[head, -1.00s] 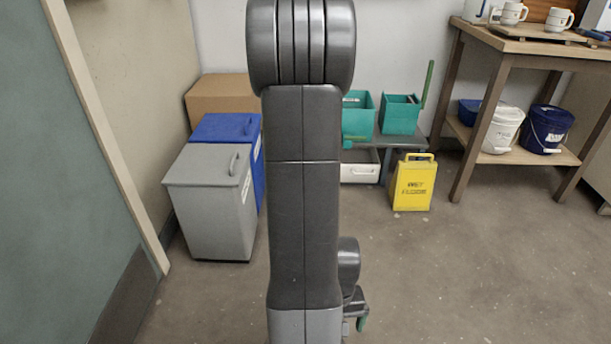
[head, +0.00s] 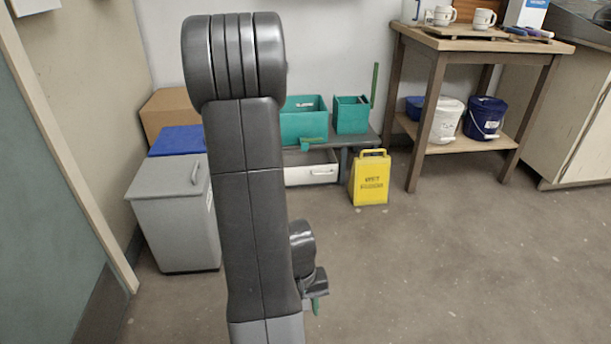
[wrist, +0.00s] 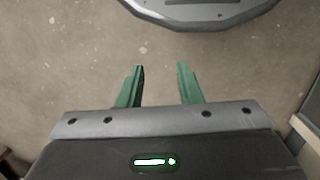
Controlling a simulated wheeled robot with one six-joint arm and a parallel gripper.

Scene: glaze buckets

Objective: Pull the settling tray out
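The settling tray (head: 321,175) is a white, drawer-like tray with a handle on its front. It sits low under the grey bench (head: 359,141) at the back, and my arm hides its left end. My gripper (wrist: 161,72) is open and empty in the wrist view, its two green fingers apart above bare floor. In the head view my gripper (head: 316,304) hangs low at the lower middle, well in front of the tray and apart from it.
Teal bins (head: 303,121) stand on the bench. A yellow sign (head: 370,180) stands on the floor right of the tray. A grey bin (head: 172,222) and a blue bin (head: 178,140) stand left. A wooden table (head: 440,135) is right. The floor in front is clear.

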